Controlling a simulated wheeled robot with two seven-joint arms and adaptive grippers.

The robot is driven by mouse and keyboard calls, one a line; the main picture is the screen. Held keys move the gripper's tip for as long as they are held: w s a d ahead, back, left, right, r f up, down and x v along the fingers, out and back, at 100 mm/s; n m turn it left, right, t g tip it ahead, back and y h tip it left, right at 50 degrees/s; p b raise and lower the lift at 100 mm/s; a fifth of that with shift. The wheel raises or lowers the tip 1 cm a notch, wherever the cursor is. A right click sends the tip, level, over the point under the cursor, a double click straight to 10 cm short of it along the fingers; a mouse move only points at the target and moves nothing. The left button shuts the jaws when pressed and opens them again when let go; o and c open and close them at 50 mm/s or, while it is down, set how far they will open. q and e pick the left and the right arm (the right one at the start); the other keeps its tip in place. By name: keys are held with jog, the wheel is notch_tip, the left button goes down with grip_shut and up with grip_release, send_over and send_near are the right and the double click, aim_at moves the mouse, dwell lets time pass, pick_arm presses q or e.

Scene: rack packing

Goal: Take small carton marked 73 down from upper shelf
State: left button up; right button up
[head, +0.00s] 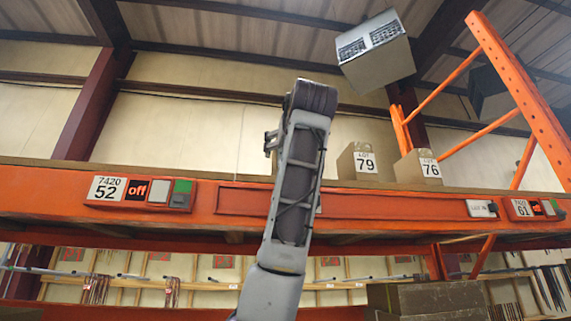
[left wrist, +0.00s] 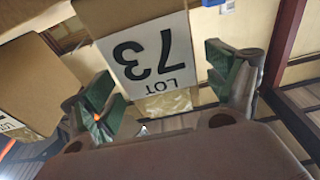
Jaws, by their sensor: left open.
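The small carton marked 73 (left wrist: 150,60) shows in the left wrist view, with its white label upside down. My left gripper (left wrist: 166,92) is open, with one green-padded finger to each side of the carton's labelled face. I cannot tell whether either finger touches it. In the head view my left arm rises over the orange beam of the upper shelf (head: 240,197), and carton 73 is not visible there. Most of my left gripper is hidden behind the arm in that view. My right gripper is not in view.
Carton 79 (head: 357,164) and carton 76 (head: 418,168) stand on the upper shelf right of my arm. Another carton (left wrist: 35,75) is close on the left in the wrist view. An orange upright (head: 520,90) bounds the right. The shelf left of my arm looks clear.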

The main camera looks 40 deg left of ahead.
pick_arm(q)
jog(key=shift+p+x, duration=0.7)
jog(key=shift+x, duration=1.2)
jog(key=shift+s, duration=0.1)
jog(key=c, duration=1.2)
jog(key=shift+c, duration=0.2)
jog(key=shift+a+r, duration=0.1)
jog(key=shift+r, duration=0.15)
jog(key=shift+r, duration=4.6)
jog(key=shift+r, duration=0.1)
